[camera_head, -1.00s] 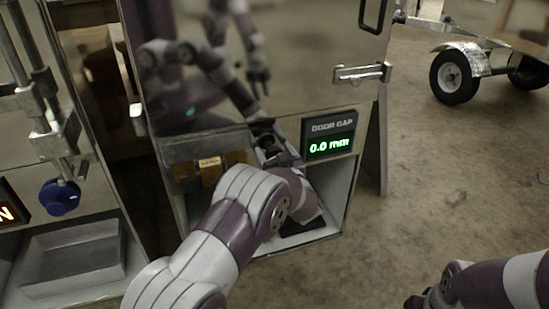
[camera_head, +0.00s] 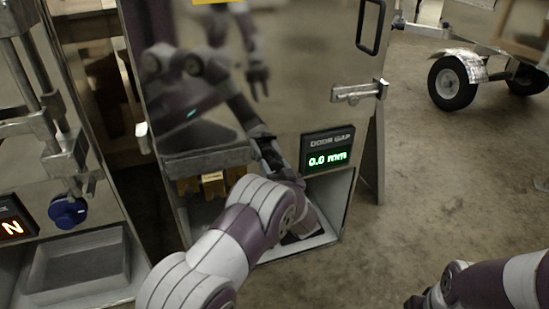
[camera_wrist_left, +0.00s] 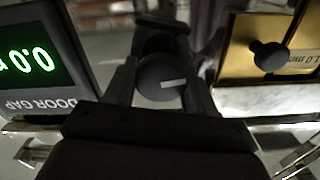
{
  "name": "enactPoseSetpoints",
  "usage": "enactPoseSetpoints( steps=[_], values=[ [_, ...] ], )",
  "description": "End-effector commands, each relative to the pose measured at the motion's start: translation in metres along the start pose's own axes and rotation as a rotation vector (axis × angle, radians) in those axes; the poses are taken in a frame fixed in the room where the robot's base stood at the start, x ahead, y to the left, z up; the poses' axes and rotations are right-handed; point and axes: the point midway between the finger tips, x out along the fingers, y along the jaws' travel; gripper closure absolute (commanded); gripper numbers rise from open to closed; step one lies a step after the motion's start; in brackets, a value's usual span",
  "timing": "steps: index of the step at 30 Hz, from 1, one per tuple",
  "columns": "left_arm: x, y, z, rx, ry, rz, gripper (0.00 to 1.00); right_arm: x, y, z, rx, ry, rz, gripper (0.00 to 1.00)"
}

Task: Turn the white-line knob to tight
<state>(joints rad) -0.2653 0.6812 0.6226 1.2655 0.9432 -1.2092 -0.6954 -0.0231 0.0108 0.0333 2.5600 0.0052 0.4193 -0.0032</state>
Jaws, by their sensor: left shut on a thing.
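The knob with a white line (camera_wrist_left: 160,82) is a dark round knob in the left wrist view. Its line lies nearly level in that picture, tilted slightly. The fingers of my left gripper (camera_wrist_left: 160,85) stand on both sides of the knob and are shut on it. In the head view, my left gripper (camera_head: 265,145) is at the cabinet front, just left of the display, and the knob cannot be made out there. The DOOR GAP display (camera_head: 328,150) shows green digits that look like 0.0 mm; it also shows in the left wrist view (camera_wrist_left: 28,60).
A brass block with a dark knob (camera_wrist_left: 268,55) sits beside the gripper. A door with a latch (camera_head: 360,91) is above the display. A blue knob (camera_head: 68,212) and grey tray (camera_head: 80,290) are at left. My right arm is at lower right; a trailer wheel (camera_head: 452,83) stands behind.

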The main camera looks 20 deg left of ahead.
Motion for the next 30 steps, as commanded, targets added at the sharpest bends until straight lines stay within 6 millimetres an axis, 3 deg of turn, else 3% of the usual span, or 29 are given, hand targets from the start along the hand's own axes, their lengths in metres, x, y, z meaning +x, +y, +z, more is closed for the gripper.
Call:
enactPoseSetpoints(
  steps=[1, 9, 30],
  values=[
    [0.0, -0.002, -0.008, 0.042, -0.004, 0.0, 0.75, -0.018, 0.0, -0.002, 0.0, 0.0, 0.0, 0.47],
    [0.0, -0.001, -0.006, 0.3, -0.003, -0.001, 0.76, -0.056, 0.0, -0.007, 0.0, 0.0, 0.0, 0.47],
    [0.0, 0.004, -0.001, 0.961, 0.001, -0.001, 0.76, -0.109, 0.0, -0.013, 0.0, 0.0, 0.0, 0.47]
  ],
)
